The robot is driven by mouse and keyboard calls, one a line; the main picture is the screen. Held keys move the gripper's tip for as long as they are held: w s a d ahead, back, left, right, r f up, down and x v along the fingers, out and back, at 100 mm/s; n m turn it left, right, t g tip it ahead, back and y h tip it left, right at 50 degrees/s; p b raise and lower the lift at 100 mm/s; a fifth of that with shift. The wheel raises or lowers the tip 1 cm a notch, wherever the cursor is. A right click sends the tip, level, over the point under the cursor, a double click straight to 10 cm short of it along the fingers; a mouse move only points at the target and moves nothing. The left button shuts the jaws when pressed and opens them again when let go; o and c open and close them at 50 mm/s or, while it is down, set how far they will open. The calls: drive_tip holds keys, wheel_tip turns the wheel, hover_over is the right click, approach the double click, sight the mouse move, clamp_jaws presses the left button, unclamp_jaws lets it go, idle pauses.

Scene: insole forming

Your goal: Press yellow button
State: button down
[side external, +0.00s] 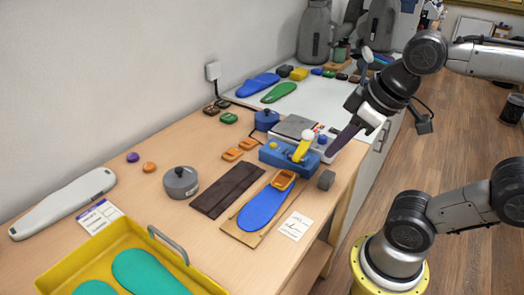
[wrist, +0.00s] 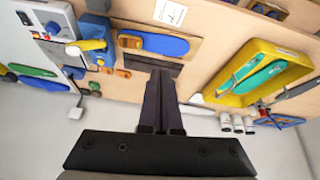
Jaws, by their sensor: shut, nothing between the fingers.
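A blue press-like device (side external: 290,160) stands on the wooden table, with a yellow lever (side external: 302,149) topped by a white ball. A small yellow spot (side external: 274,146), which looks like a button, is on its top left. The device also shows in the wrist view (wrist: 108,54), at upper left, with the yellow spot (wrist: 100,62) on it. My gripper (side external: 331,154) is shut and empty, its dark fingers pointing down and left beside the lever in the side external view. In the wrist view the shut fingertips (wrist: 161,72) are right of and below the device. Contact cannot be told.
A blue insole (side external: 262,208) lies on a board in front of the device, with an orange block at its end. A grey lidded pot (side external: 181,182) and dark strips (side external: 226,190) lie left. A yellow tray (side external: 60,262) with teal insoles is at front left.

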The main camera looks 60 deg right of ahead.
drive_tip(key=w+d+r+g, duration=0.1)
drive_tip(key=w+d+r, duration=0.1)
drive_tip(key=w+r, duration=0.45)
drive_tip(key=m+g, duration=0.1)
drive_tip(key=g, duration=0.4)
hover_over(274, 144)
wheel_tip(274, 144, down, 10)
drive_tip(key=shift+f, duration=0.2)
wheel_tip(274, 144, down, 14)
drive_tip(key=shift+r, duration=0.1)
